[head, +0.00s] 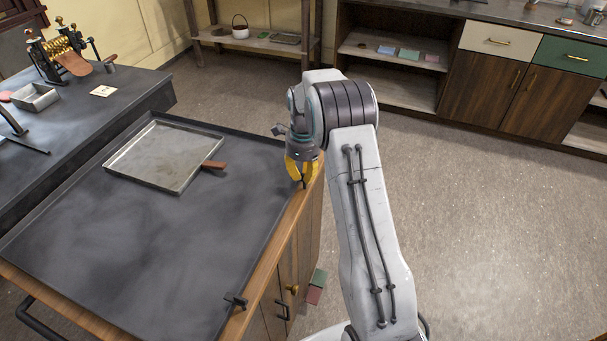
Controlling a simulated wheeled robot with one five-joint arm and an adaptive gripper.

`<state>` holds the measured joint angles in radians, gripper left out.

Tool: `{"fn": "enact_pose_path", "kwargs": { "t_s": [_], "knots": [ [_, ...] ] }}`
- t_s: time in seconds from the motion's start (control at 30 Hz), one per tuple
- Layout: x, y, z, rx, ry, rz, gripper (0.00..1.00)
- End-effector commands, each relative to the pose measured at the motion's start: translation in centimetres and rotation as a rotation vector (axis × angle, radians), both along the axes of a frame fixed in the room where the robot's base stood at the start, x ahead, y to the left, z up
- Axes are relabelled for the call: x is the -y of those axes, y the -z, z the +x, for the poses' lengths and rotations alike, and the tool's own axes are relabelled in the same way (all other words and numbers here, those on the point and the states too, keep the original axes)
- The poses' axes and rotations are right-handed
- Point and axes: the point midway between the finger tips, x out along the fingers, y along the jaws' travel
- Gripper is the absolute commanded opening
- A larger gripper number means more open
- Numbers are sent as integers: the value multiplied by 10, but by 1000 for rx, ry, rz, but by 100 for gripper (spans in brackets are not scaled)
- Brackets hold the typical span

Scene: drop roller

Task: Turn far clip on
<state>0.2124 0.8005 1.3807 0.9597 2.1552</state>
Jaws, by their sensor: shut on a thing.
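My gripper (302,178), with yellow fingers, points down at the far right corner of the dark-topped cabinet (160,260). It is shut on a small dark piece at the cabinet's right edge, which looks like the far clip (304,184). The fingers hide most of this clip, so I cannot tell how it is turned. A similar dark near clip (236,300) sits at the same edge, closer to the front, apart from my gripper.
Left, a dark bench (130,84) holds a brass roller device (64,46) and a small metal tin (35,97). Floor to the right is clear.

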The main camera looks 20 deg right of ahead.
Motion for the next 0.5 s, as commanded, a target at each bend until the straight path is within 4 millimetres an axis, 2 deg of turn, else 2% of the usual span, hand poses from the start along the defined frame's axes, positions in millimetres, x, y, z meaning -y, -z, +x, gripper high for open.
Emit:
{"fn": "enact_pose_path", "kwargs": {
  "t_s": [0.43, 0.47, 0.5],
  "knots": [
    [0, 1, -1, -4, 9, 1, 0],
    [0, 1, -1, -4, 9, 1, 16],
    [0, 1, -1, -4, 9, 1, 19]
  ]
}}
